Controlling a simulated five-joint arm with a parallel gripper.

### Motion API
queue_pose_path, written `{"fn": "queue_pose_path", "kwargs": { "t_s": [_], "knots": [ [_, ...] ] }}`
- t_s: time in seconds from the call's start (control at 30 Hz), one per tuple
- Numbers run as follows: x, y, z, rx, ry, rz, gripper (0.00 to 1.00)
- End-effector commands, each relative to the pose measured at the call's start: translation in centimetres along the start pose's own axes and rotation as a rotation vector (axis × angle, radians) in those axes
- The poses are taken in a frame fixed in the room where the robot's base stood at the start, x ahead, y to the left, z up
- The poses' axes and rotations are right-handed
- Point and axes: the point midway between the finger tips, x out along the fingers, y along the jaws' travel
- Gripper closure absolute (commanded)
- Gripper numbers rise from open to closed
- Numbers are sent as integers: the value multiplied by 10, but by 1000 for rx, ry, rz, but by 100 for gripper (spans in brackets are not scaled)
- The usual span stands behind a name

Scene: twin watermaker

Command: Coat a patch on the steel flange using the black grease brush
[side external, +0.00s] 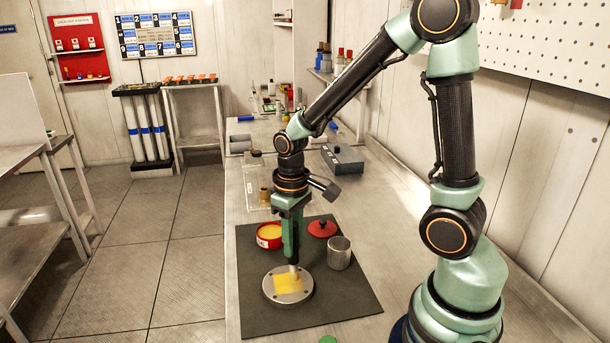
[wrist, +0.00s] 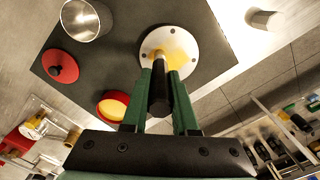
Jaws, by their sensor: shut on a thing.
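The steel flange (side external: 306,293) is a round grey disc lying flat on the dark mat, with small holes near its rim. It also shows in the wrist view (wrist: 205,38). A yellow grease patch (side external: 287,283) covers part of its middle. My gripper (side external: 291,256) points down above the flange. It is shut on the black grease brush (wrist: 159,88), whose dark handle lies between the green fingers. The brush's pale tip (side external: 294,270) is at the yellow patch; whether it touches is hard to tell. A red tin (side external: 268,238) of yellow grease stands open behind the flange.
A red lid (side external: 322,228) lies behind and right of the flange. An empty metal cup (side external: 339,254) stands at its right. The dark mat (side external: 340,305) is clear in front. A dark grey box (side external: 342,160) sits farther back on the bench.

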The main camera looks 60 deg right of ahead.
Motion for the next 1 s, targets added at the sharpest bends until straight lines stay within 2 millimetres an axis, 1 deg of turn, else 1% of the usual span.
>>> {"fn": "queue_pose_path", "kwargs": {
  "t_s": [0.03, 0.5, 0.57, 0.6, 0.67, 1.0],
  "knots": [
    [0, -4, 3, -3, 1, 0, 100],
    [-1, -33, 32, -2, 2, 0, 100],
    [-10, -32, 30, 0, 7, 0, 100],
    [-21, -32, 30, 0, 10, 0, 100],
    [-24, -32, 31, 0, 4, 0, 100],
    [-55, -32, 31, 0, 4, 0, 100]
  ]
}}
